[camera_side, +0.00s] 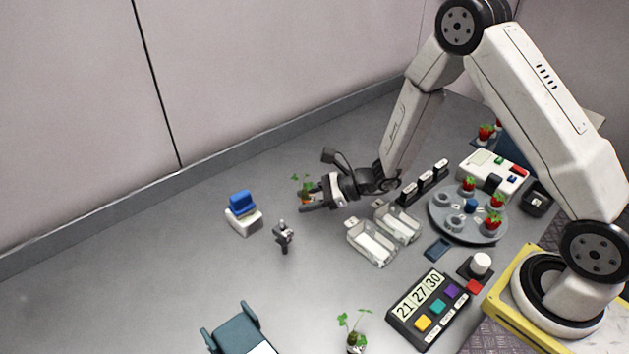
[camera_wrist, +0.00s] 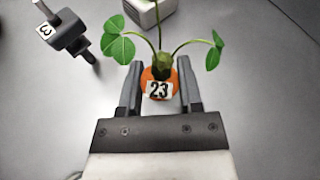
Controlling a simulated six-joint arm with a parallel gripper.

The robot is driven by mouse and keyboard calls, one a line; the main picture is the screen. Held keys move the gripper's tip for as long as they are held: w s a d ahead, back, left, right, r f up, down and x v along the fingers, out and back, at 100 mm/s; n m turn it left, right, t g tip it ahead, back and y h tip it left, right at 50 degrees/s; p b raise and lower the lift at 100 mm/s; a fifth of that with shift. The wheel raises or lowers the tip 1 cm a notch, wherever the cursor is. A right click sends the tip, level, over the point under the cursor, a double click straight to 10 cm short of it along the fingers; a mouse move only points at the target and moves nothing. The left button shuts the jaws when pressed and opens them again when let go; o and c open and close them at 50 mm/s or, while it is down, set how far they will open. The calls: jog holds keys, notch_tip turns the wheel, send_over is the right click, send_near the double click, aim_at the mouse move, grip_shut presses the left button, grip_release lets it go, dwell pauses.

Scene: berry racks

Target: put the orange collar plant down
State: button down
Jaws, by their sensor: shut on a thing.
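The orange collar plant (camera_wrist: 162,75) is between my fingers in the wrist view, with green leaves spread to both sides and a white tag reading 23. In the side view its leaves (camera_side: 302,184) show just beyond my gripper (camera_side: 312,201). My gripper, also in the wrist view (camera_wrist: 160,88), is shut on the plant. The plant looks upright. I cannot tell whether its base touches the table. The collar is mostly hidden by my fingers in the side view.
A dark stand (camera_side: 283,236) and a white block with a blue top (camera_side: 242,212) are left of my gripper. Clear trays (camera_side: 371,243) are to the right. Another plant (camera_side: 354,335), a keypad (camera_side: 428,308) and a round berry rack (camera_side: 468,228) stand nearer my base. The table at left is clear.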

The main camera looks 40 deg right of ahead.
jog(key=shift+f, duration=1.55)
jog(key=shift+f, duration=0.15)
jog(key=shift+c, duration=1.3)
grip_release()
jog(key=shift+s+d+r, duration=0.3)
jog(key=shift+d+r, duration=0.05)
jog(key=shift+d, duration=0.05)
jog(key=v, duration=1.1)
jog(key=shift+a, duration=0.1)
